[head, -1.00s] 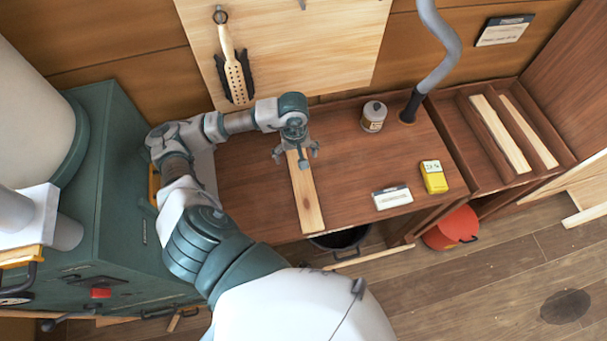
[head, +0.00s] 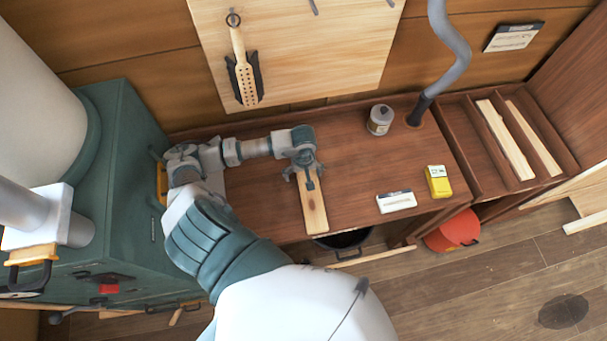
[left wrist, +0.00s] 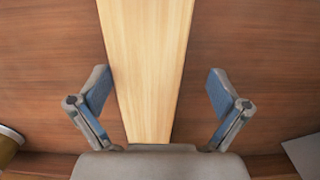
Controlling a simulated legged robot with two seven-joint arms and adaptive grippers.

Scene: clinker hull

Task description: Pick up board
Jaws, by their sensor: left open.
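A pale wooden board (head: 314,213) lies on the brown workbench, its near end at the front edge in the head view. My left gripper (head: 308,178) is open above the board, with its fingers apart. In the left wrist view the board (left wrist: 147,60) runs down the middle between the two open fingers (left wrist: 157,95), with a gap on either side. The fingers do not touch it. The board's far end is hidden under my gripper in the head view. My right gripper is not in view.
A grey hose (head: 447,45) rises at the back. A tray (head: 461,128) with two wood strips is at right.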

